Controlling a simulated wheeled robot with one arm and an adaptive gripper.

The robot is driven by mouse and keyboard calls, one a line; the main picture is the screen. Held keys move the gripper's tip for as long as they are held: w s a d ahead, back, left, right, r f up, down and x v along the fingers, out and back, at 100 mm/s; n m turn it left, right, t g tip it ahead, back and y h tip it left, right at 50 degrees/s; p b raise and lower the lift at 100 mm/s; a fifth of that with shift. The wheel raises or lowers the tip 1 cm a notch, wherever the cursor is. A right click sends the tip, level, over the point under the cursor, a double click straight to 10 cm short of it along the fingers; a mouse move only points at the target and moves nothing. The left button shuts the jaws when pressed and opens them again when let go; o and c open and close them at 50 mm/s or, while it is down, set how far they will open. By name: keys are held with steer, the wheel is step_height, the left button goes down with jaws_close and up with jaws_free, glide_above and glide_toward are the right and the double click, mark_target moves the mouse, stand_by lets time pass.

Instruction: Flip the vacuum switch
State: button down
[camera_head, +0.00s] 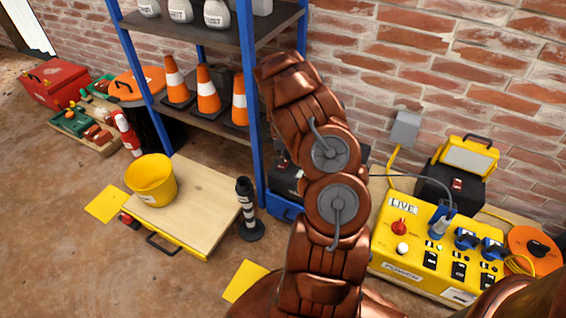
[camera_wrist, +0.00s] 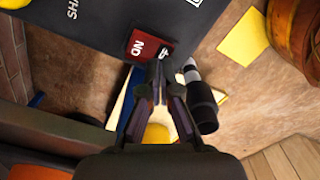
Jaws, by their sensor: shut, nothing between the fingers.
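The vacuum switch (camera_wrist: 139,45) is a red rocker with white ON lettering on a dark panel, near the top middle of the wrist view. A darker part beside it has lettering partly hidden by my fingertips. My gripper (camera_wrist: 156,75) is shut and empty, its tips right at the switch's lower edge; I cannot tell if they touch it. The dark body (camera_wrist: 85,22) carrying the switch also has white lettering, partly cut off. In the head view a dark box (camera_head: 286,183) beside the blue shelf post is mostly behind my arm, which also hides my gripper.
A black and white post (camera_head: 248,210) stands close to the box; it also shows beside my fingers in the wrist view (camera_wrist: 203,105). A wooden-topped platform (camera_head: 200,215) bears a yellow bucket (camera_head: 151,180). A yellow power box (camera_head: 410,255) is right. A blue shelf post (camera_head: 247,100) is close.

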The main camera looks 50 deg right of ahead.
steer(key=shift+r+p, duration=0.95)
steer(key=shift+r, duration=1.35)
step_height(320, 180, up, 15)
steer(key=m+p, duration=0.2)
steer(key=p, duration=0.4)
glide_above(281, 166)
steer(key=s+a, duration=0.2)
steer(key=a, duration=0.4)
steer(key=s+a+r+m+g+p, duration=0.1)
steer(key=s+a+r+m+p, duration=0.2)
steer(key=a+r, duration=0.55)
steer(key=s+a+r+m+p, duration=0.1)
steer(key=s+a+r+p, duration=0.35)
steer(key=r, duration=0.75)
steer(key=s+a+r+m+p, duration=0.3)
steer(key=s+a+r+p, duration=1.2)
steer(key=s+a+r, duration=0.3)
steer(key=s+r, duration=0.1)
steer(key=s, duration=0.1)
steer(key=shift+s+a+r+g, duration=0.2)
steer(key=shift+s+r+g, duration=0.2)
steer(key=shift+d+m, duration=0.15)
steer(key=shift+m, duration=0.15)
